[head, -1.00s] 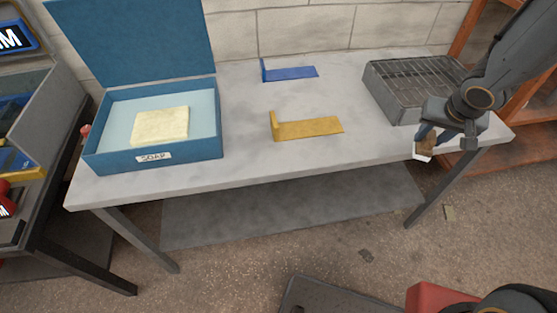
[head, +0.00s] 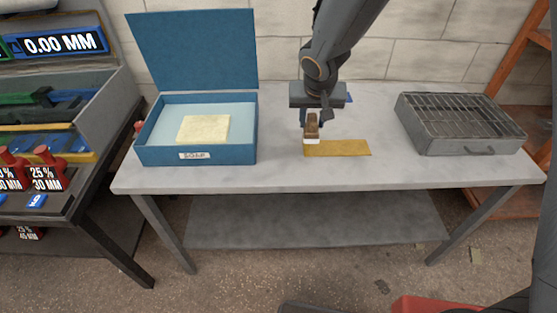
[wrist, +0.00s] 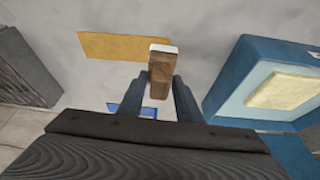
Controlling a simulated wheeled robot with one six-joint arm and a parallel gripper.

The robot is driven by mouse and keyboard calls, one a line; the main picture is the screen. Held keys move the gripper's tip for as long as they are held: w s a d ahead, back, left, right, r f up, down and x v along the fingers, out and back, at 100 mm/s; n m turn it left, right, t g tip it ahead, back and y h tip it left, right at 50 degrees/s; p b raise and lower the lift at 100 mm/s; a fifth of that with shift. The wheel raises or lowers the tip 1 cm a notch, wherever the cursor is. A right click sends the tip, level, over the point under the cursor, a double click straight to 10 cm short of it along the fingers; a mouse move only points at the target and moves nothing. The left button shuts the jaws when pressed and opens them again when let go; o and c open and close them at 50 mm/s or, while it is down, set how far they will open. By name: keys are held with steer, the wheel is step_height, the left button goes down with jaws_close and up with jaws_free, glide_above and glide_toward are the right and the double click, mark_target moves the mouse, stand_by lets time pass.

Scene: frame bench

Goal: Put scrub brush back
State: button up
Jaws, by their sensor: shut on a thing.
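The scrub brush (head: 311,128) has a brown wooden body and a white end, the latter facing down in the head view. My gripper (head: 313,119) is shut on its wooden body. In the wrist view the brush (wrist: 160,70) sits between my two fingers (wrist: 162,84). In the head view it is in front of the left end of the yellow bracket (head: 345,148) on the bench; I cannot tell whether they touch. The brush hides that end. The blue bracket (wrist: 138,110) lies farther back, mostly hidden behind my gripper in the head view.
An open blue box (head: 160,155) labelled soap, with a pale block (head: 204,129) inside, stands left on the grey bench (head: 280,176). A metal rack box (head: 462,126) stands right. The bench is clear between the yellow bracket and the rack box.

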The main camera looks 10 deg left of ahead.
steer(key=s+a+r, duration=0.2)
steer(key=s+a, duration=0.1)
steer(key=a, duration=0.5)
steer(key=shift+n+y, duration=0.3)
steer(key=shift+w+a+f+b, duration=0.1)
steer(key=shift+a+f+b, duration=0.1)
steer(key=shift+f, duration=1.55)
steer(key=shift+s+a+f+b, duration=0.1)
steer(key=shift+f+b, duration=0.15)
steer(key=shift+f, duration=1.5)
steer(key=shift+w+a+f+b, duration=0.1)
steer(key=shift+f+b, duration=0.1)
steer(key=shift+f, duration=1.55)
steer(key=shift+f, duration=0.15)
steer(key=o, duration=1)
